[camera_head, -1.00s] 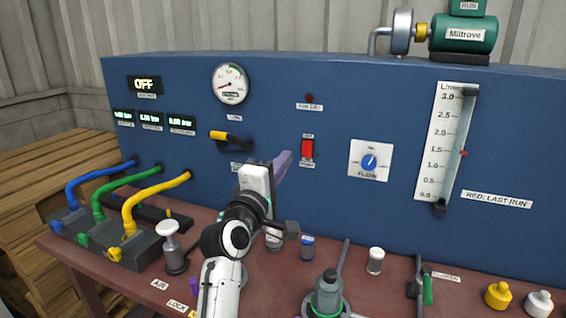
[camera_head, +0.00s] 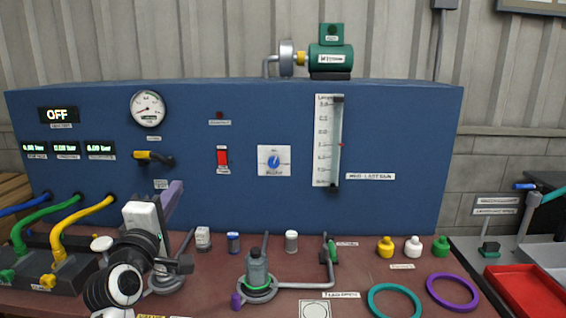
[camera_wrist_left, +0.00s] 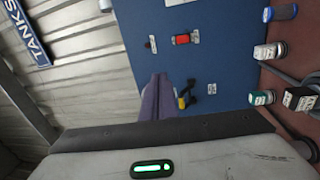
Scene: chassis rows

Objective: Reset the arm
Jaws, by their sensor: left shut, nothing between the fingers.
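My left arm comes in from the lower left in the head view. Its left gripper (camera_head: 172,201) has purple fingers, pressed together and empty, pointing up toward the blue panel (camera_head: 400,130). The fingers also show in the left wrist view (camera_wrist_left: 157,98), in front of the panel near the yellow-handled lever (camera_wrist_left: 185,101). In the head view this lever (camera_head: 150,156) is above and left of the fingertips, and I see a gap between them. The red switch (camera_head: 222,158) is to the right of the fingers. My right gripper is not in view.
On the bench are a grey-green valve post (camera_head: 257,268), a green-handled lever (camera_head: 332,250), small jars, a teal ring (camera_head: 394,301) and a purple ring (camera_head: 452,291). Blue, green and yellow hoses (camera_head: 85,222) stand at left. A red tray (camera_head: 525,290) is at far right.

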